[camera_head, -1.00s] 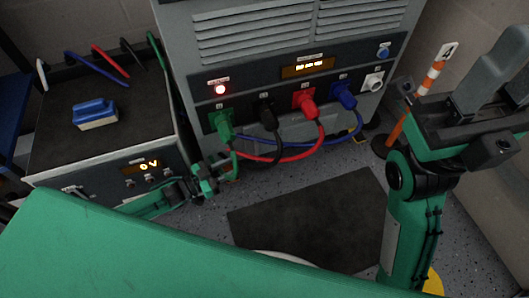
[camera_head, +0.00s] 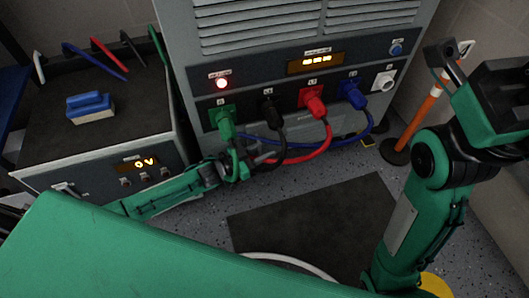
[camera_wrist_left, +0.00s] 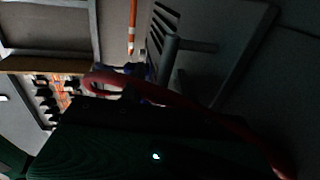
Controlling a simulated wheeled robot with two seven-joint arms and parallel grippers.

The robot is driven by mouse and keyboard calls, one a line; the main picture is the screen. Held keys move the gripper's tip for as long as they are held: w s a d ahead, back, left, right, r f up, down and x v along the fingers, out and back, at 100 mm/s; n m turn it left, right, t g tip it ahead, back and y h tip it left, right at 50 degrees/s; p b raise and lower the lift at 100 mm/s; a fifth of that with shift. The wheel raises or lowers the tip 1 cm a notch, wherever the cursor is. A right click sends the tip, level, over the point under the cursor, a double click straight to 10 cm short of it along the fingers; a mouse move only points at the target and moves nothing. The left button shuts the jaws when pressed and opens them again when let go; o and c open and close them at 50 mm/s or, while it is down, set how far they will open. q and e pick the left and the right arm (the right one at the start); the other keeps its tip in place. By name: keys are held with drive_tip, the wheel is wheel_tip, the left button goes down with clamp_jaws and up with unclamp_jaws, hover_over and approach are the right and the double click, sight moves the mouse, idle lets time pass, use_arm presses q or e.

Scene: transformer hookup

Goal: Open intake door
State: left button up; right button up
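The grey cabinet (camera_head: 150,30) fills the upper middle of the head view. Its front has louvred vents (camera_head: 262,28), a lit display, a red lamp and a row of sockets with green, black, red and blue plugs. I cannot make out which part is the intake door. My left gripper (camera_head: 232,168) is low before the cabinet, beside the hanging green cable (camera_head: 236,150). Its fingers are too small and dark to read, and I cannot tell whether it touches the cable. My right arm rises at the right, its end cut off by the edge. The left wrist view is very dark.
A low unit (camera_head: 45,140) with a 0 V display stands at the left, a blue-handled block (camera_head: 92,108) on top. An orange-and-white post (camera_head: 418,118) stands right of the cabinet. A dark mat (camera_head: 310,225) lies on the floor. A red cable (camera_wrist_left: 185,100) crosses the left wrist view.

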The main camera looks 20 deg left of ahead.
use_arm(q)
drive_tip(key=shift+w+d, duration=0.15)
drive_tip(key=shift+d, duration=0.05)
clamp_jaws()
